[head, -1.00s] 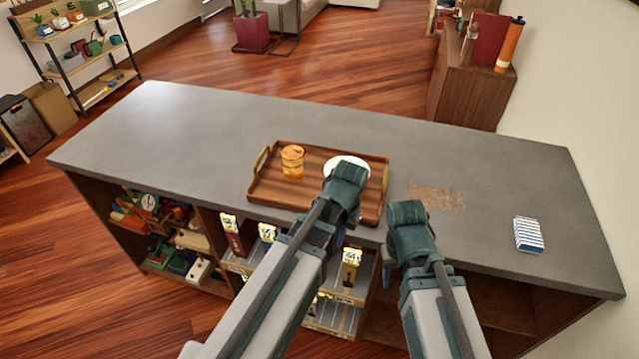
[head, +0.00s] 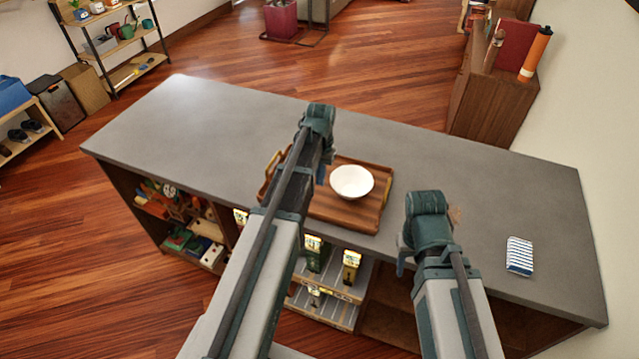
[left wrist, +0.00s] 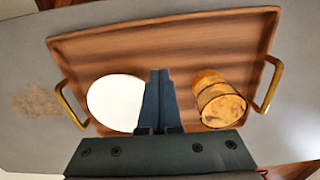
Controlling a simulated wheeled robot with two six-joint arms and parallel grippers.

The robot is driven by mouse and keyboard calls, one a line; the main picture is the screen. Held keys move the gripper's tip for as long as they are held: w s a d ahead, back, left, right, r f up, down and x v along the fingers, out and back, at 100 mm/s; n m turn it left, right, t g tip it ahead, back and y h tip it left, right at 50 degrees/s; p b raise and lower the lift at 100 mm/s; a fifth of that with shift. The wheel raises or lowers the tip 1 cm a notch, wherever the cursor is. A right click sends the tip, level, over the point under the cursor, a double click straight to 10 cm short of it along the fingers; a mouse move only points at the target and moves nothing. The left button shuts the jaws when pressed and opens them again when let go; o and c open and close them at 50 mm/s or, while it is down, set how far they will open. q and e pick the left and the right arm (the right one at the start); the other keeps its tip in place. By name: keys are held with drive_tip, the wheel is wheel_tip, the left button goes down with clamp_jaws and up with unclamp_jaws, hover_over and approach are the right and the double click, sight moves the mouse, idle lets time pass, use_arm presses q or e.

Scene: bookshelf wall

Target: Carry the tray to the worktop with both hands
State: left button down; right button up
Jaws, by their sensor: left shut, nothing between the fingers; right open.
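The brown wooden tray (head: 362,217) lies on the grey worktop, partly hidden behind my left arm. A white bowl (head: 351,181) stands in it. An amber glass (left wrist: 219,100) shows in the left wrist view but is hidden by my left arm in the head view. In the left wrist view, brass handles show at both ends of the tray: the left handle (left wrist: 66,105) and the right handle (left wrist: 270,84). My left gripper (left wrist: 158,76) is shut and empty above the tray, between bowl and glass. My right gripper (head: 403,264) is open at the worktop's front edge, right of the tray.
A striped folded cloth (head: 519,256) lies at the right of the worktop (head: 220,120). A brownish patch (head: 455,214) is partly hidden behind my right arm. The worktop's left part is clear. Shelves below its front edge hold boxes and other items (head: 190,245).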

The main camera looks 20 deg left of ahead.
sight(320, 204)
use_arm(q)
wheel_tip(320, 204, down, 10)
drive_tip(key=b, duration=0.9)
drive_tip(key=shift+r, duration=0.2)
drive_tip(key=s, duration=0.3)
drive_tip(key=shift+r+p, duration=0.35)
drive_tip(key=shift+s, duration=0.55)
drive_tip(key=s, duration=1.1)
drive_tip(key=shift+s+a, duration=0.25)
drive_tip(key=shift+s, duration=0.05)
